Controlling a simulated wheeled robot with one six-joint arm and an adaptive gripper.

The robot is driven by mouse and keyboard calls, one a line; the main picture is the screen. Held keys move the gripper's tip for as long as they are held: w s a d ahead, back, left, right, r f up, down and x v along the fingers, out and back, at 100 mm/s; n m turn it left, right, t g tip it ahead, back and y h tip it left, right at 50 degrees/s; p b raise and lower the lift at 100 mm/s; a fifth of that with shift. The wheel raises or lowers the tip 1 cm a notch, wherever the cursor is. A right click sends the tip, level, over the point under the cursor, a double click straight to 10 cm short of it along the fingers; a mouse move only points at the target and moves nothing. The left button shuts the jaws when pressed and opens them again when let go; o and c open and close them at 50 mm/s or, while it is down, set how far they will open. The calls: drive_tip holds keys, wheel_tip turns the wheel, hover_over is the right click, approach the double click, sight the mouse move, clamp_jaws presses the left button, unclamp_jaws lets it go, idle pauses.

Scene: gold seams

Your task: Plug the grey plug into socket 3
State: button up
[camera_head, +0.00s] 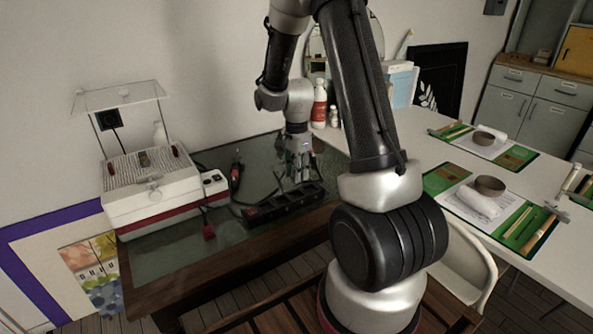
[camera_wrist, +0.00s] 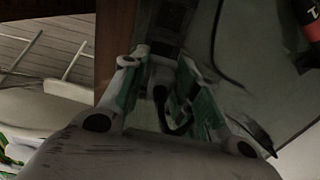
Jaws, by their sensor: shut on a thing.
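The black socket strip (camera_head: 262,211) lies along the front of the dark green table mat. My gripper (camera_head: 298,178) points down over the right part of the strip. In the wrist view my gripper (camera_wrist: 160,75) is shut on the grey plug (camera_wrist: 160,77), which sits between the green-lined fingers with its dark cable looping back below it. The strip (camera_wrist: 172,22) shows just beyond the fingertips. Socket numbers are not readable, and I cannot tell whether the plug touches the strip; the fingers hide its front end.
A white machine (camera_head: 160,192) with a raised clear lid stands at the left. A red plug (camera_head: 208,231) and a black-and-red tool (camera_head: 236,174) lie nearby on the mat. Bottles (camera_head: 319,105) stand behind my arm. A white table (camera_head: 540,225) with green place mats is at the right.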

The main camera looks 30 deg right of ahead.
sight(297, 197)
drive_tip(key=shift+f, duration=2.9)
drive_tip(key=shift+f, duration=0.35)
drive_tip(key=shift+s+f, duration=0.15)
drive_tip(key=shift+f, duration=0.15)
drive_tip(key=shift+s+f, duration=0.15)
drive_tip(key=shift+f, duration=0.1)
drive_tip(key=shift+c, duration=0.2)
drive_tip(key=shift+f, duration=0.1)
drive_tip(key=shift+c, duration=0.2)
drive_tip(key=o, duration=1.7)
drive_tip(key=shift+w+f, duration=0.1)
drive_tip(key=shift+w, duration=0.1)
drive_tip(key=shift+w, duration=0.1)
